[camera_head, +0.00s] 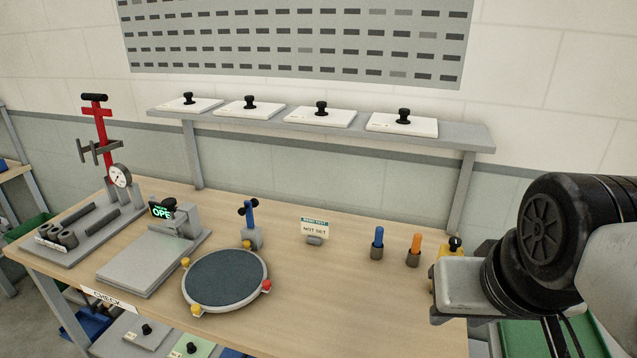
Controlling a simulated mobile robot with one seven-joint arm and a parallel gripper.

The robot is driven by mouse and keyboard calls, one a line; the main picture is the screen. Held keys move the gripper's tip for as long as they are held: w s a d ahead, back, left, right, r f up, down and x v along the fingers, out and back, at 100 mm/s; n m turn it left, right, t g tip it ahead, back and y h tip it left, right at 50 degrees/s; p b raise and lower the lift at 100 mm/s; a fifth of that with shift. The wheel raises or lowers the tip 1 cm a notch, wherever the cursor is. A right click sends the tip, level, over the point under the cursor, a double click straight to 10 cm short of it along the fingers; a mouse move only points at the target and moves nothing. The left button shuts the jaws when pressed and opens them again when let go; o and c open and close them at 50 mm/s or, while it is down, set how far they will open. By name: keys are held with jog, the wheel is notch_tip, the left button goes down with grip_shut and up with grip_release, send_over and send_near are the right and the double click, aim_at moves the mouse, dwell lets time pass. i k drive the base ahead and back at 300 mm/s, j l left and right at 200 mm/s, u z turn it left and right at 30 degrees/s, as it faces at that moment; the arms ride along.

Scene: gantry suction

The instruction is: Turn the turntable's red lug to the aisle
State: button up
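The round turntable (225,278) sits on the wooden bench near its front edge, with a dark disc top and a pale rim. Its red lug (266,286) is on the right side of the rim, slightly toward the front. Yellow lugs show at the front left (196,310), the left (186,262) and the back (246,245). My arm enters from the right, well apart from the turntable, with its grey end block over the bench's right part. I cannot make out any gripper fingers there.
A blue-handled post (249,226) stands right behind the turntable. A grey plate fixture (150,262) is close on its left. A blue peg (377,243) and an orange peg (414,250) stand to the right. The bench (320,290) is clear between turntable and arm. A shelf (465,134) runs behind.

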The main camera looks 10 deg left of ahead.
aim_at(228, 280)
jog(key=j, duration=0.6)
jog(key=i+j, duration=0.15)
jog(key=j, duration=1.1)
jog(key=i, duration=0.05)
